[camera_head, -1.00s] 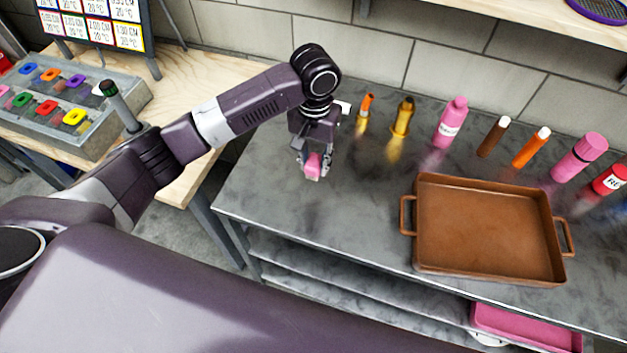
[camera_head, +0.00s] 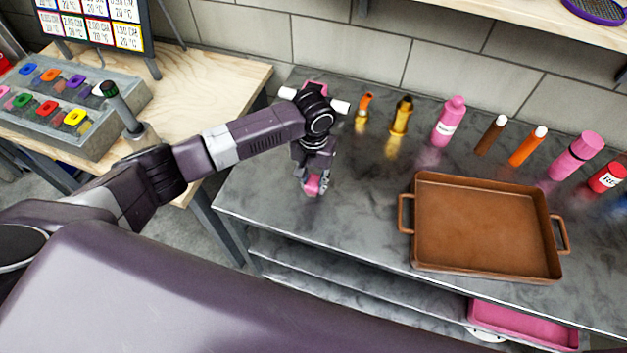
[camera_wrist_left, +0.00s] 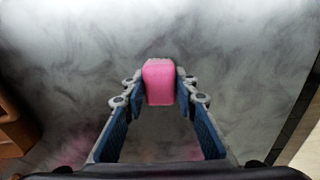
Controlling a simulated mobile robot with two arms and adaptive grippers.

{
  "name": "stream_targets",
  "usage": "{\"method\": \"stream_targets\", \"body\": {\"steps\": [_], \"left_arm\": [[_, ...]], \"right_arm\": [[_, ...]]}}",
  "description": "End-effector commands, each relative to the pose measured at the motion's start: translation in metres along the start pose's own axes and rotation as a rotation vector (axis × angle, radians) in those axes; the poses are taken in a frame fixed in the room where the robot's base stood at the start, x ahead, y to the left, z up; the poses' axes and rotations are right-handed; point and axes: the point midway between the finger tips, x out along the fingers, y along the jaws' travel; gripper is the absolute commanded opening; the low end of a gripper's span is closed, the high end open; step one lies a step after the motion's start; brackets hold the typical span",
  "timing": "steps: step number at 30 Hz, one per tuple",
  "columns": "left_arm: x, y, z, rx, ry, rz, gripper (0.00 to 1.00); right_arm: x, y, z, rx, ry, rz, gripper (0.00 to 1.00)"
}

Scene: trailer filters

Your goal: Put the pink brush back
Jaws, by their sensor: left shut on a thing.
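My left gripper (camera_head: 314,187) is shut on a small pink block-like thing (camera_head: 314,182), which I take for the pink brush. In the left wrist view its pink end (camera_wrist_left: 159,82) sits between the fingertips; no bristles show. The gripper (camera_wrist_left: 160,88) points down over the left part of the grey metal table (camera_head: 262,185). I cannot tell whether the pink thing touches the table. Behind my arm a pink thing with white ends (camera_head: 314,86) is partly hidden. My right gripper is not in view.
A brown pan (camera_head: 487,228) stands to the right. Several bottles and tools line the back, among them a gold one (camera_head: 402,116) and a pink bottle (camera_head: 449,122). A pink tray (camera_head: 525,323) lies below. The table left of the pan is clear.

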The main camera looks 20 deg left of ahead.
Motion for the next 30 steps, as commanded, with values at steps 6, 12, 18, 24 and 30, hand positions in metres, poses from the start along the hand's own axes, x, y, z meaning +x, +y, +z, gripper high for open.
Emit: {"method": "stream_targets", "body": {"steps": [6,12,18,24,30], "left_arm": [[0.002,0.0,0.0,0.0,-0.001,0.0,0.44],[0.002,0.0,0.0,0.0,-0.001,0.0,0.44],[-0.008,0.0,-0.001,0.001,0.001,0.001,0.44],[-0.045,0.0,-0.002,0.0,0.004,0.002,0.44],[-0.087,0.001,-0.001,0.001,0.003,0.002,0.44]], "right_arm": [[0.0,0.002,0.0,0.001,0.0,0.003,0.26],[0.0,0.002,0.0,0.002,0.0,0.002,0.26],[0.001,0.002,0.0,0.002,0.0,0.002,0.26],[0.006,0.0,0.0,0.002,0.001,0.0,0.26],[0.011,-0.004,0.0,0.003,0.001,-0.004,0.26]]}}
